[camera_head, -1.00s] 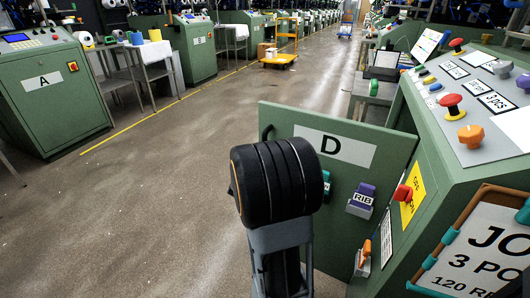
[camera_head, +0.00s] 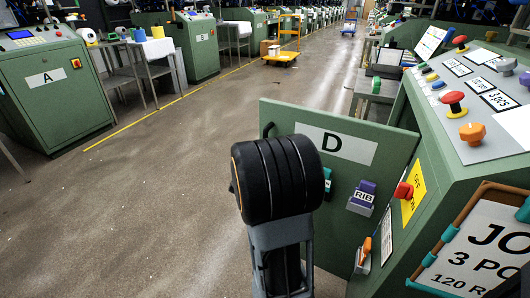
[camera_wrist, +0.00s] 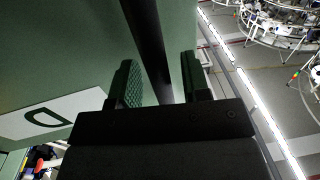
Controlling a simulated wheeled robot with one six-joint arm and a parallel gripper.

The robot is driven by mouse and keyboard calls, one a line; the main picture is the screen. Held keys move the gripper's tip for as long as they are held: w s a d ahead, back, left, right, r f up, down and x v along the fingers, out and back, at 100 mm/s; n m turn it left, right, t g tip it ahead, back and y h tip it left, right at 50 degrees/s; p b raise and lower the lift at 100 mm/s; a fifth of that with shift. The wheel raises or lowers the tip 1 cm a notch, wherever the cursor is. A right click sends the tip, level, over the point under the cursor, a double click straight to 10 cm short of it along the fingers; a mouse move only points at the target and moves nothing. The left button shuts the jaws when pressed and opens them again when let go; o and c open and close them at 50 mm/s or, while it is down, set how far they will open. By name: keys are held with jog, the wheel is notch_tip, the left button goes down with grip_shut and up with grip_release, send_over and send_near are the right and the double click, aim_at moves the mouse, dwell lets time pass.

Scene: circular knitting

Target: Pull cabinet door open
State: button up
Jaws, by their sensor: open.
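The green cabinet door marked D (camera_head: 300,116) stands swung out from its cabinet (camera_head: 460,180), with its labelled face towards the camera in the head view. Its dark handle (camera_head: 268,130) shows at the door's far left edge, partly hidden by my arm. In the wrist view, the black handle bar (camera_wrist: 150,45) runs between the two fingers of my gripper (camera_wrist: 160,82). The fingers are open, one on each side of the bar. I cannot tell whether either touches it. The green door (camera_wrist: 60,60) fills the left of that view. My gripper is hidden in the head view.
A purple RIB item (camera_head: 363,195) and an orange-handled tool (camera_head: 364,252) sit in holders on the door. A red knob (camera_head: 403,190) projects from the cabinet beside it. A clipboard (camera_head: 480,245) is at lower right. The floor (camera_head: 150,210) left of the door is clear.

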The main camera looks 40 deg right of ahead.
jog(key=b+v, duration=0.6)
jog(key=v, duration=0.8)
jog(key=shift+w, duration=0.15)
dwell(0.4)
